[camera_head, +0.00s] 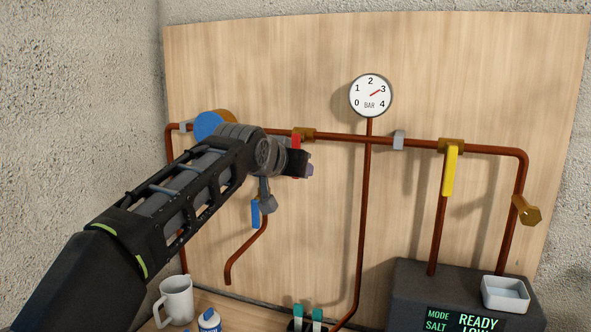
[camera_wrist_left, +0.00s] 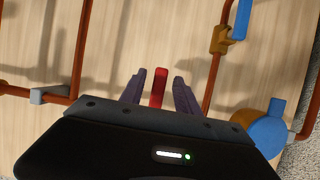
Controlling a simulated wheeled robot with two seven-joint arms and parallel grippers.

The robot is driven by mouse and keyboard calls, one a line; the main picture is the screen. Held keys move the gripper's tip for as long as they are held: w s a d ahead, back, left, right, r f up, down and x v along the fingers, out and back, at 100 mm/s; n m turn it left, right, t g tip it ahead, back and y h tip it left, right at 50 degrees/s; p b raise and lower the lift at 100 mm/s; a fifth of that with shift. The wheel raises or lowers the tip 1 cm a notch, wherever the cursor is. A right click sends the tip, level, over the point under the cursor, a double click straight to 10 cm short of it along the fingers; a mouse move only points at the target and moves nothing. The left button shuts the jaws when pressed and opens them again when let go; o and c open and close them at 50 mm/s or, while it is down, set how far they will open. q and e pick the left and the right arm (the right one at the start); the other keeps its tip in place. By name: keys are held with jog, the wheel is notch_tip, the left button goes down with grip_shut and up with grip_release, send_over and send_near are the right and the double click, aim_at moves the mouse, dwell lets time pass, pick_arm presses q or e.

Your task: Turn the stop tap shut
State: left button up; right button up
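The pipework on the board has a tap with a red lever (camera_head: 296,141) on the horizontal pipe, one with a yellow lever (camera_head: 450,170) to the right, and one with a blue lever (camera_head: 255,213) lower left. I cannot tell from labels which is the stop tap. My left gripper (camera_wrist_left: 160,80) is open, its fingers on either side of the red lever, which also shows in the left wrist view (camera_wrist_left: 158,87). Gaps show on both sides of the lever. In the head view my left arm hides part of the pipe and most of the gripper. My right gripper is out of view.
A pressure gauge (camera_head: 371,95) points near 3. A blue round fitting (camera_head: 208,126) sits left of my wrist.

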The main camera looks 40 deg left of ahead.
pick_arm(q)
jog(key=b+v, duration=0.1)
jog(key=v, duration=0.6)
jog(key=shift+s, duration=0.1)
dwell(0.4)
